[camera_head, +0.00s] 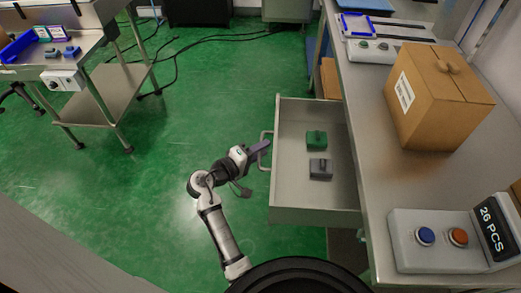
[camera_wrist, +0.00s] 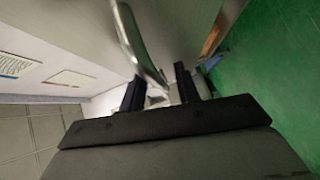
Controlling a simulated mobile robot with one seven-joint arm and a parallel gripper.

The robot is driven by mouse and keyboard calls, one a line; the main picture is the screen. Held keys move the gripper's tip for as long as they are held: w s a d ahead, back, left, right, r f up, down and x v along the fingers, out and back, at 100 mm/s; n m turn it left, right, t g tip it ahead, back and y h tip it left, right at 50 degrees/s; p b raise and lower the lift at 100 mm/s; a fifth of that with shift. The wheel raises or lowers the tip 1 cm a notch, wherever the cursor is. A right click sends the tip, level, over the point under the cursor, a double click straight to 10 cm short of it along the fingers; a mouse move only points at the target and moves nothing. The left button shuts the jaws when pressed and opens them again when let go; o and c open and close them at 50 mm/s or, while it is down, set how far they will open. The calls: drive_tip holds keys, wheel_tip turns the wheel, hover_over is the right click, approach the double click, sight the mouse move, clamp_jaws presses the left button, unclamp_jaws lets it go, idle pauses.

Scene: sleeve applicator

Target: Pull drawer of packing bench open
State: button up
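The grey drawer (camera_head: 287,180) of the packing bench (camera_head: 385,185) stands pulled out to the left of the bench. Its pale bar handle (camera_head: 264,152) is on the drawer's left face. My gripper (camera_head: 261,147) is at the handle, coming from the left. In the wrist view, my gripper's two dark fingers (camera_wrist: 160,88) stand apart, and the handle (camera_wrist: 136,40) runs down to the gap between them. I see no clear grip on the bar. Whether a finger touches it cannot be told.
A green block (camera_head: 316,140) and a grey block (camera_head: 321,169) lie in the drawer. A cardboard box (camera_head: 438,95) and a button panel (camera_head: 440,240) stand on the bench. Green floor (camera_head: 180,120) is free left of the drawer; a side table (camera_head: 105,85) stands at far left.

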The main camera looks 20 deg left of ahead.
drive_tip(key=b+v, duration=0.1)
drive_tip(key=v, duration=1.2)
drive_tip(key=shift+s+a+b, duration=0.2)
drive_tip(key=shift+s+b, duration=0.15)
drive_tip(key=shift+b, duration=0.05)
drive_tip(key=shift+r, duration=0.1)
